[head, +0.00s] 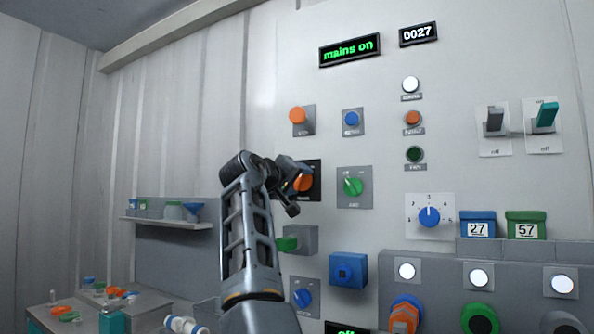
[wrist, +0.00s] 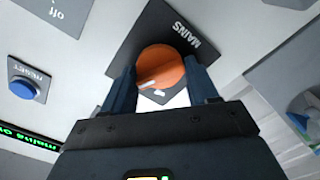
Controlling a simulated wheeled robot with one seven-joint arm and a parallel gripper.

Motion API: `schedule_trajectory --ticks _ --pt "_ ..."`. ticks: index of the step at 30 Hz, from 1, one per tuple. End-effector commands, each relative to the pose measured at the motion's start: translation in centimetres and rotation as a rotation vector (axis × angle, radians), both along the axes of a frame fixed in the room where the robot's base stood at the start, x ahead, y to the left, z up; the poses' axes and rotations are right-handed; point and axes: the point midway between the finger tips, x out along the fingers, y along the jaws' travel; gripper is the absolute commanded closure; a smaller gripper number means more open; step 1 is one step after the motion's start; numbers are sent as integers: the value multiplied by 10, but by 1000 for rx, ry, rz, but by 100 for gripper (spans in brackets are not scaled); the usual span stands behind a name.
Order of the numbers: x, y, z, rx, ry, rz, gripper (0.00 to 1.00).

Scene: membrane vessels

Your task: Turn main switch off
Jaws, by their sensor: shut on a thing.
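The main switch is an orange round knob (wrist: 160,66) on a dark square plate (wrist: 132,48) marked "MAINS". In the wrist view it sits between the two fingers of my gripper (wrist: 163,84), which is shut on it from both sides. A white pointer mark shows on the knob's lower left in that view. In the head view the orange knob (head: 304,183) is partly hidden by my gripper (head: 291,186). The green-lettered display (head: 350,50) above reads "mains on".
A blue button (head: 351,119) and a green knob (head: 353,186) are close to the right of the main switch. A green-ended block (head: 287,243) and blue knob (head: 303,297) lie below. Two lever switches (head: 495,121) (head: 545,117) are far right.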

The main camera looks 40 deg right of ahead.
Motion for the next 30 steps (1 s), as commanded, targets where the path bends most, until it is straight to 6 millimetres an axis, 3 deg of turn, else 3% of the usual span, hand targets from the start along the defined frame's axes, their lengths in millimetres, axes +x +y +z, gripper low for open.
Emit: schedule_trajectory --ticks 3,30 --pt "0 -1 9 -39 103 -1 71" --pt "2 1 4 -324 878 2 72"
